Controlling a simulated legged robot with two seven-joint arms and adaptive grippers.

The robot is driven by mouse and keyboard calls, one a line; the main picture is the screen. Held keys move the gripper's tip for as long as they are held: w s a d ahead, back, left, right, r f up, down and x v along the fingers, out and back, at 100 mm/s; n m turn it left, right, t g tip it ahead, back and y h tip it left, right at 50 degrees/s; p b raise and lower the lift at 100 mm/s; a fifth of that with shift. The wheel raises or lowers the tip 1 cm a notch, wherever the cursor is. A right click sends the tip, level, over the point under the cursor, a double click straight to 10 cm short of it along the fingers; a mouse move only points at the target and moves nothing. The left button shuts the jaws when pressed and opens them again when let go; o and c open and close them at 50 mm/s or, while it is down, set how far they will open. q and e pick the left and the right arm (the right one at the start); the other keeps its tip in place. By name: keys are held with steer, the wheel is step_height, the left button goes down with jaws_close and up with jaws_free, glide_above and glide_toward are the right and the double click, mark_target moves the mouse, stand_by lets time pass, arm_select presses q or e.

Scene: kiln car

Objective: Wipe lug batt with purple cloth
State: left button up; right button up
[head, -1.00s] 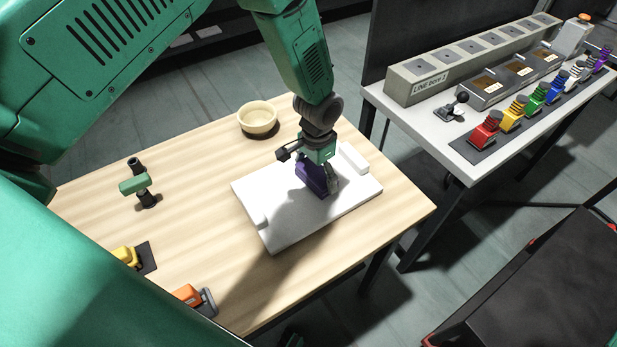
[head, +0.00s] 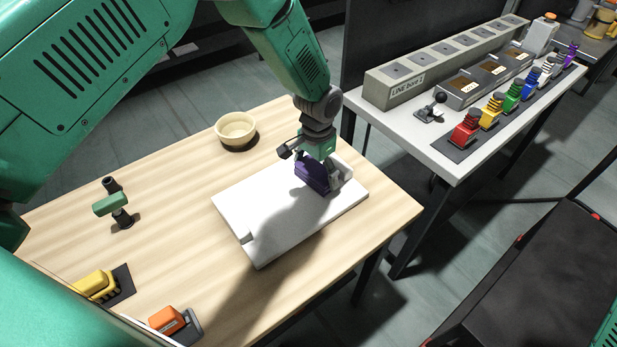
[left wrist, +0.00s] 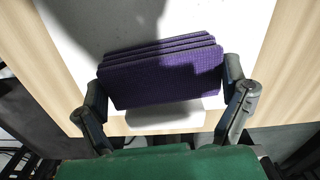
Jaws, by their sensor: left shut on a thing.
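The lug batt (head: 250,215) is a white slab with raised lugs at its ends, lying flat on the wooden table. My left gripper (head: 318,172) is shut on the folded purple cloth (head: 312,176), over the batt's right part, close to the right lug. In the left wrist view, the layered purple cloth (left wrist: 160,78) spans between the two fingers. The batt (left wrist: 75,22) shows behind it, with a white lug (left wrist: 165,116) just below the cloth. The cloth looks low on the batt; its contact edge is hidden. My right gripper is out of view.
A cream bowl (head: 236,130) stands behind the batt. A green-handled tool (head: 112,204), a yellow item (head: 96,285) and an orange item (head: 168,320) are at the table's left and front. A white side table (head: 450,160) holds coloured blocks and a grey rack (head: 440,65).

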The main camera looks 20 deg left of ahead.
arm_select(q)
steer(key=shift+w+d, duration=0.15)
steer(key=shift+r+p, duration=2.65)
steer(key=shift+r, duration=0.95)
steer(key=shift+f, duration=0.1)
